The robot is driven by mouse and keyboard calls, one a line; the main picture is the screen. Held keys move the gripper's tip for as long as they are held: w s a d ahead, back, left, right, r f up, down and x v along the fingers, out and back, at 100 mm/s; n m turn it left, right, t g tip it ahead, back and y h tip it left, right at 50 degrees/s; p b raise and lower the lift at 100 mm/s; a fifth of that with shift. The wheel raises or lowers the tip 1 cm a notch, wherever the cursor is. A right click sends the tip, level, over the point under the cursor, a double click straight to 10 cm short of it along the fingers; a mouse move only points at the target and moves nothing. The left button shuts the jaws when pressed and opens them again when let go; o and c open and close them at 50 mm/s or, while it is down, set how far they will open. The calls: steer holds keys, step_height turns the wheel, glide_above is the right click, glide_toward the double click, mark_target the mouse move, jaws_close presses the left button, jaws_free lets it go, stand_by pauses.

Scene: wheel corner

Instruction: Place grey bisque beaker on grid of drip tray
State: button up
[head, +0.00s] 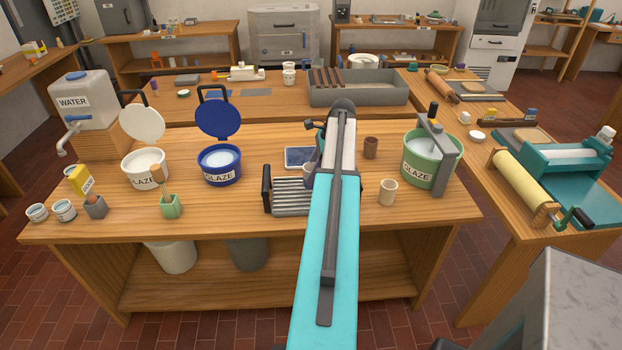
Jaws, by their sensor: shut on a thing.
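The drip tray (288,208) with its ribbed metal grid and dark handle lies near the front middle of the table, and my arm covers its right side. My gripper (313,160) is mostly hidden behind my own arm, just beyond the tray's back edge. A small part of the grey bisque beaker (307,170) shows at the arm's left side. My gripper is shut on it, above or just behind the grid. The gap between beaker and grid cannot be told.
A blue flat dish (299,157) lies behind the tray. A blue glaze pot (220,165) with raised lid stands to the left. Bare wood lies left of the tray.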

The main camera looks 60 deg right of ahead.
steer(key=shift+f+p, duration=0.45)
steer(key=shift+f, duration=0.95)
steer(key=shift+f, duration=0.1)
steer(key=o, duration=1.1)
steer(key=shift+c, duration=0.2)
steer(key=b+v, duration=0.3)
steer(key=v, duration=0.9)
steer(key=shift+w+r, duration=0.1)
steer(key=shift+r, duration=0.1)
